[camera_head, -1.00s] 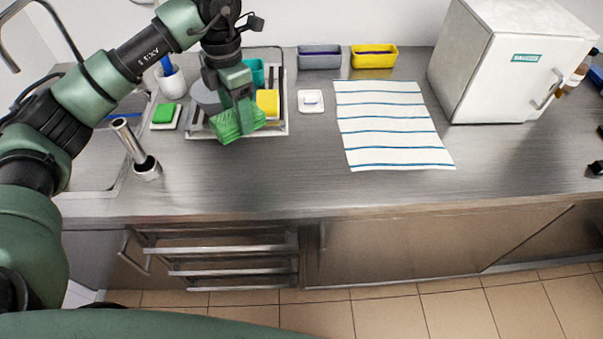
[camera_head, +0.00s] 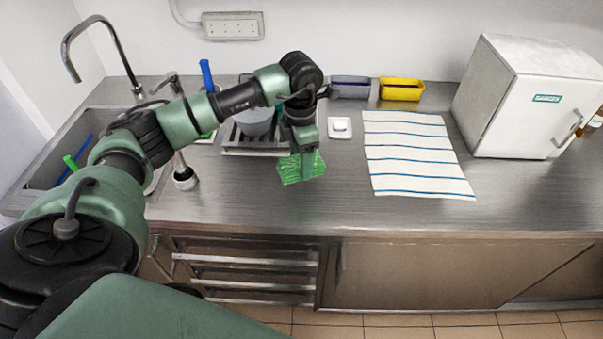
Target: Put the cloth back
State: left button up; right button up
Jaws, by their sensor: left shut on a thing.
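My left gripper (camera_head: 302,167) is shut on a green cloth (camera_head: 290,171). It holds the cloth over the steel counter, at the front right corner of the drying rack (camera_head: 238,147). I cannot tell whether the cloth touches the counter. My left arm comes in from the left and hides part of the rack and the things on it. My right gripper is not in view.
A striped towel (camera_head: 418,165) lies flat right of the gripper, with a small white dish (camera_head: 340,128) between. Grey (camera_head: 351,86) and yellow (camera_head: 401,90) bins stand behind. A white box-shaped appliance (camera_head: 525,108) is at right, a sink (camera_head: 52,168) at left. The front counter is clear.

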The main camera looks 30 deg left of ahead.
pick_arm(q)
notch_tip(320, 180, down, 3)
jog(key=shift+f, duration=0.1)
notch_tip(320, 180, down, 3)
jog(key=shift+d+f+p, duration=0.1)
jog(key=shift+f+p, duration=0.05)
jog(key=shift+p, duration=0.65)
jog(key=shift+f, duration=0.3)
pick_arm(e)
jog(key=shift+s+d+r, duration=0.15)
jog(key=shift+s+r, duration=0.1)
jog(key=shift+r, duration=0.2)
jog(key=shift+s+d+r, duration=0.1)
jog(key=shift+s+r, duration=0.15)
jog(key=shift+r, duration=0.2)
pick_arm(q)
jog(key=shift+f, duration=0.2)
jog(key=o, duration=1.2)
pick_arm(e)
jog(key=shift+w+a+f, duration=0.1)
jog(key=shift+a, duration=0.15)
pick_arm(q)
jog(key=shift+r, duration=0.1)
